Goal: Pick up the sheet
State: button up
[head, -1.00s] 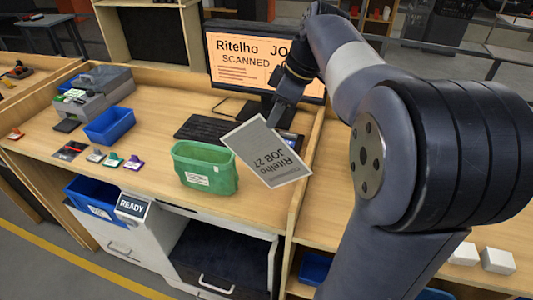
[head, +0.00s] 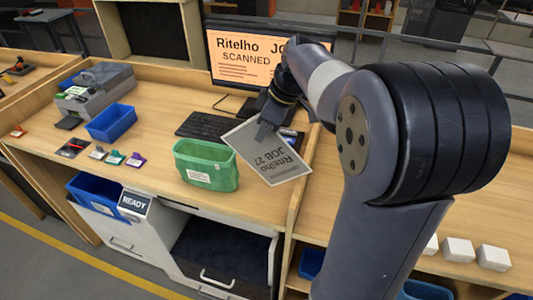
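The sheet (head: 262,158) is grey-white with dark upside-down print that reads "Ritelho JOB 27". In the head view it shows right of the green bin (head: 207,170), and its right corner overlaps the wooden divider in the picture. I cannot tell what supports it. My gripper (head: 266,130) points down at the sheet's upper edge, and its dark fingertips overlap that edge. Whether the fingers are open or closed on the sheet is too small to see. The sheet's top corner is hidden behind the gripper.
A monitor (head: 238,62) reading "Ritelho JO… SCANNED" stands behind, with a keyboard (head: 205,126) before it. A blue bin (head: 110,123), a grey machine (head: 92,90) and small coloured tags lie left. The wooden divider (head: 300,205) runs along the right.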

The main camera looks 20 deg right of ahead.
grip_shut()
dwell(0.3)
notch_tip(320, 180, up, 11)
jog(key=shift+f, duration=0.1)
notch_tip(320, 180, up, 6)
jog(key=p, duration=0.5)
dwell(0.4)
